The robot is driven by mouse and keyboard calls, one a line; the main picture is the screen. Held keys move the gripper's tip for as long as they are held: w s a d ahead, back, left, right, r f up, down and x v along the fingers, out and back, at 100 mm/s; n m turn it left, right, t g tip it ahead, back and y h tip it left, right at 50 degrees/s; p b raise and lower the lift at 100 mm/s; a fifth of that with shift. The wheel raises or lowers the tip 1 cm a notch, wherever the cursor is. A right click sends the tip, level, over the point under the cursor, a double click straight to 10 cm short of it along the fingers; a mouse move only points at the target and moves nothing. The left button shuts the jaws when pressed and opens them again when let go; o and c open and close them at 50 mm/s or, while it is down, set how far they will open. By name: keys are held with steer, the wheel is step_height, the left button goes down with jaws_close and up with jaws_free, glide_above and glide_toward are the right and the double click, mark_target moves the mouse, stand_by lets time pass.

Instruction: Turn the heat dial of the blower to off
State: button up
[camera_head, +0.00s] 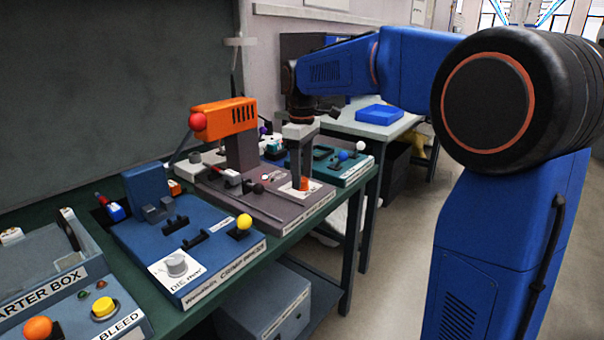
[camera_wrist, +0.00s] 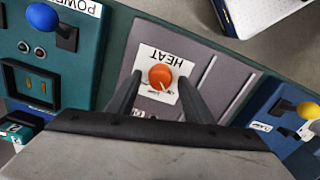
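The heat dial is a small orange knob (camera_head: 304,184) on a white plate at the near right corner of the blower's mauve base. In the wrist view the same dial (camera_wrist: 160,77) sits on the plate marked HEAT. The blower (camera_head: 226,117) has an orange body on a grey post. My gripper (camera_head: 298,178) points down above the plate. In the wrist view its two dark fingers (camera_wrist: 160,80) are apart, one on each side of the dial, with visible gaps. The dial's exact setting is too small to read.
A blue crimp bench unit (camera_head: 190,235) with a yellow-knobbed lever stands to the left. A teal power unit (camera_head: 345,170) with blue and white knobs stands to the right. A starter box (camera_head: 60,290) is at near left. The floor (camera_head: 400,250) at right is clear.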

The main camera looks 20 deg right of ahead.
step_height(320, 180, up, 17)
steer(key=shift+r, duration=0.2)
stand_by(0.7)
steer(key=s+d+f+m+t, duration=0.2)
steer(key=s+d+f+m, duration=0.1)
steer(key=s+f, duration=1.1)
steer(key=s+d+f+m+t, duration=0.2)
steer(key=s+d+f+m, duration=0.2)
steer(key=s+f, duration=1.1)
steer(key=s+m, duration=0.2)
steer(key=s, duration=0.2)
steer(key=shift+s+m+t, duration=0.2)
steer(key=shift+m+t, duration=0.1)
steer(key=shift+t, duration=0.1)
steer(key=shift+a, duration=0.1)
steer(key=shift+c, duration=0.4)
